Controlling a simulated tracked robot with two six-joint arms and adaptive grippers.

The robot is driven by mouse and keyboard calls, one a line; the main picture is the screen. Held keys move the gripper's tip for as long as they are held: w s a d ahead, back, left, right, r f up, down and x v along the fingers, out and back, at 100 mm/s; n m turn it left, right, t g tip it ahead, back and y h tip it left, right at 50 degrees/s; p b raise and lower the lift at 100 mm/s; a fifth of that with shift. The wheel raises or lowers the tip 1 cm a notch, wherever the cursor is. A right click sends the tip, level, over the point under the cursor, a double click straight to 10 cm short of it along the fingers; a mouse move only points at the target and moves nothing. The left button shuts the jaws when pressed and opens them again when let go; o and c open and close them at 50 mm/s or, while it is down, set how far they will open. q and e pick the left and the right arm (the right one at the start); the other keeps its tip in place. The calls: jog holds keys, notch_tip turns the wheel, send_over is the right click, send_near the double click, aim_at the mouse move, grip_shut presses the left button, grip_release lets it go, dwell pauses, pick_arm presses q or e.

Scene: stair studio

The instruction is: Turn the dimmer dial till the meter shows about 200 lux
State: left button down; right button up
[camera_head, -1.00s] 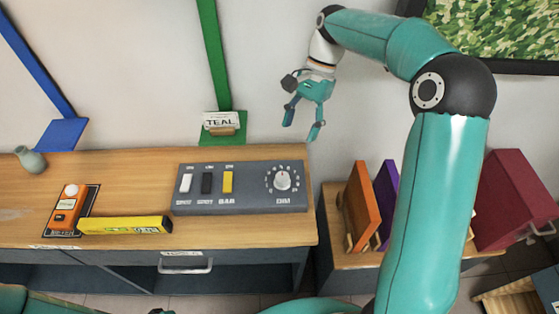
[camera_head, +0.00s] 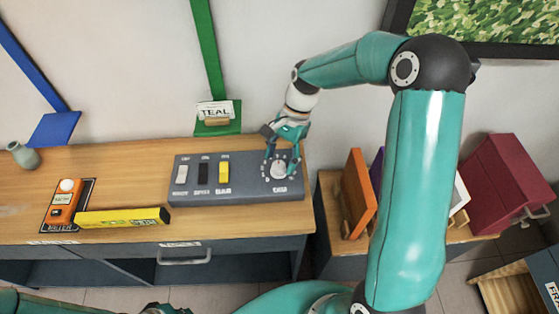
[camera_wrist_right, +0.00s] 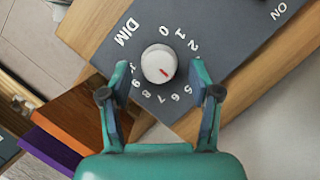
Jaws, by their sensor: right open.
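The dimmer dial (camera_head: 279,168) is a round white knob at the right end of a grey control panel (camera_head: 235,193). My right gripper (camera_head: 285,157) is open over the dial. Its fingertips (camera_wrist_right: 160,78) are on either side, apart from the knob in that view. The orange light meter (camera_head: 64,205) with a white dome lies on the left of the bench; its reading is too small to read. A dark part at the bottom edge may be my left gripper (camera_head: 165,309).
White, black and yellow switches (camera_head: 223,172) sit on the panel's left. A yellow box (camera_head: 123,218) lies beside the meter. Upright orange (camera_head: 357,193) and purple boards stand on the right-hand cabinet.

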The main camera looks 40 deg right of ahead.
jog(key=shift+s+a+f, duration=0.1)
jog(key=shift+a+f, duration=0.2)
jog(key=shift+f, duration=0.35)
jog(key=c, duration=1.1)
jog(key=shift+c, duration=0.2)
jog(key=shift+n, duration=0.3)
